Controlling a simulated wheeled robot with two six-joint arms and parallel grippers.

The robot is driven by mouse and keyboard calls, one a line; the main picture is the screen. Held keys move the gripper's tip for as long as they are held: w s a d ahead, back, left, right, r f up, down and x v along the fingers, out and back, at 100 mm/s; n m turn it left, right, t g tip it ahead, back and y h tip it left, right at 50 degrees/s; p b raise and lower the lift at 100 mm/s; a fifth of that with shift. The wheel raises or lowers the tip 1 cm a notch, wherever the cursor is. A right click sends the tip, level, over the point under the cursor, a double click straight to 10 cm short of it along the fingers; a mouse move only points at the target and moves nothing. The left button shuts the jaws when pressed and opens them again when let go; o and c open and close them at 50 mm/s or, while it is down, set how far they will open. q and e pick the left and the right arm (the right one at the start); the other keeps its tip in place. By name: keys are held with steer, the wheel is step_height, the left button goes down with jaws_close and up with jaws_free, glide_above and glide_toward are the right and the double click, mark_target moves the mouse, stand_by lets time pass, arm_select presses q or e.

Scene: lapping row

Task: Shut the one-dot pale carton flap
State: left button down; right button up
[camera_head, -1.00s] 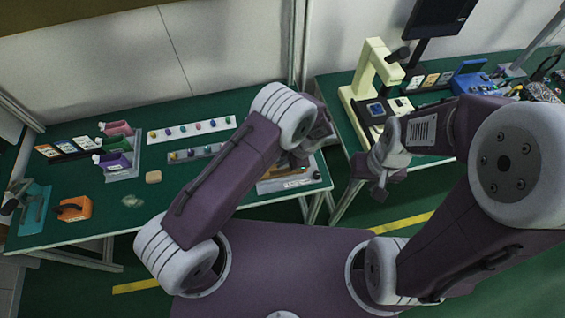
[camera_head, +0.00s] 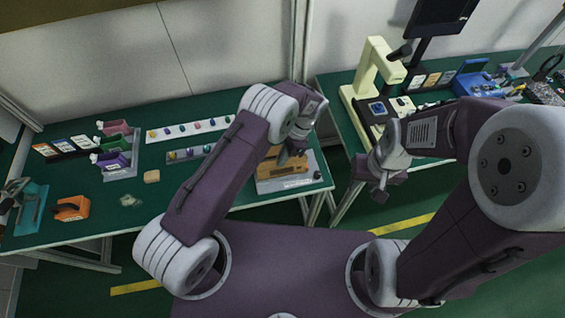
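A tan, carton-like thing (camera_head: 268,168) lies on a pale board (camera_head: 284,187) at the right end of the left green table. My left forearm and wrist cover part of it. I cannot make out a one-dot mark or a separate pale flap at this size. My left gripper (camera_head: 291,156) points down over the far side of the tan thing. I cannot tell whether it touches or whether its fingers are apart. My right gripper (camera_head: 372,186) hangs over the gap in front of the right table, away from the tan thing. Its finger opening is unclear.
A white strip (camera_head: 190,130) with several coloured pieces lies at the table's back. A cream microscope (camera_head: 372,70) stands on the right table. The front middle of the left table is fairly clear.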

arm_select(q)
steer(key=shift+w+a+f+g+h+b, duration=0.15)
steer(key=shift+w+f+g+h+b, duration=0.25)
steer(key=shift+g+b, duration=1.15)
steer(key=shift+w+r+m+b, duration=0.2)
steer(key=shift+m+b, duration=0.1)
steer(key=shift+b, duration=1.3)
steer(key=shift+s, duration=0.1)
steer(key=c, duration=1.7)
jaws_free()
steer(key=shift+o, duration=0.3)
